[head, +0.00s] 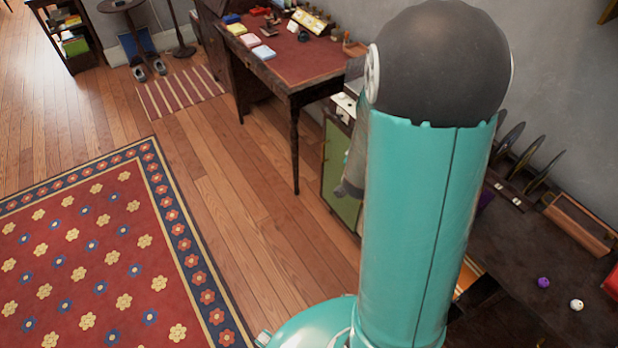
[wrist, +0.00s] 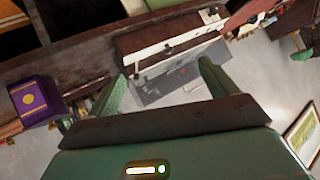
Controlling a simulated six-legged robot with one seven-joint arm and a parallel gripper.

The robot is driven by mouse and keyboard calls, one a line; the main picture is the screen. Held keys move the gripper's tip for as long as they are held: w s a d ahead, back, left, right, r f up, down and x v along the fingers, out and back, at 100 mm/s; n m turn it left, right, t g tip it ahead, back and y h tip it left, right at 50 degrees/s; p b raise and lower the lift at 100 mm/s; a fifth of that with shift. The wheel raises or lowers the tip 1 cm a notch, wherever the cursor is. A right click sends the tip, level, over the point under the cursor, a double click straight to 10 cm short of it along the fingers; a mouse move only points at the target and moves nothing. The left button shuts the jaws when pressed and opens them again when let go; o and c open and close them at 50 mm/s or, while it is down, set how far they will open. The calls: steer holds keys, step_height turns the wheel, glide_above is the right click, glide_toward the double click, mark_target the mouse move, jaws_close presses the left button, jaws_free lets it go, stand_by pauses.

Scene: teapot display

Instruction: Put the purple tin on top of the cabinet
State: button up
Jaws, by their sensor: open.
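The purple tin (wrist: 36,101) shows at the left of the wrist view, a box with a gold round emblem. It lies to the left of my gripper (wrist: 164,72), clear of the fingers. My gripper is open, with nothing held between its two green fingers. In the head view a small purple patch (head: 486,199) peeks out beside my arm; I cannot tell if it is the tin. A low cabinet with a green door (head: 338,165) stands beyond my arm, partly hidden by it. I cannot tell whether it is the task's cabinet.
A dark low surface (head: 510,250) at right carries upright discs (head: 545,160), a purple ball (head: 543,282) and a white ball (head: 576,305). A red-topped desk (head: 300,62) with books stands behind. The floor and patterned rug (head: 100,250) at left are clear.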

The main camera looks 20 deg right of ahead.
steer(key=a+r+n+y, duration=0.7)
steer(key=a+r, duration=0.6)
steer(key=a, duration=0.4)
steer(key=s+a+r+n+g, duration=0.1)
steer(key=s+a+r+n, duration=0.2)
steer(key=s, duration=0.4)
steer(key=s+a+r+n+g, duration=0.1)
steer(key=s+a+r+n, duration=0.2)
steer(key=s, duration=0.5)
steer(key=shift+a+r+y, duration=0.4)
steer(key=shift+a+r, duration=0.45)
steer(key=shift+r, duration=0.1)
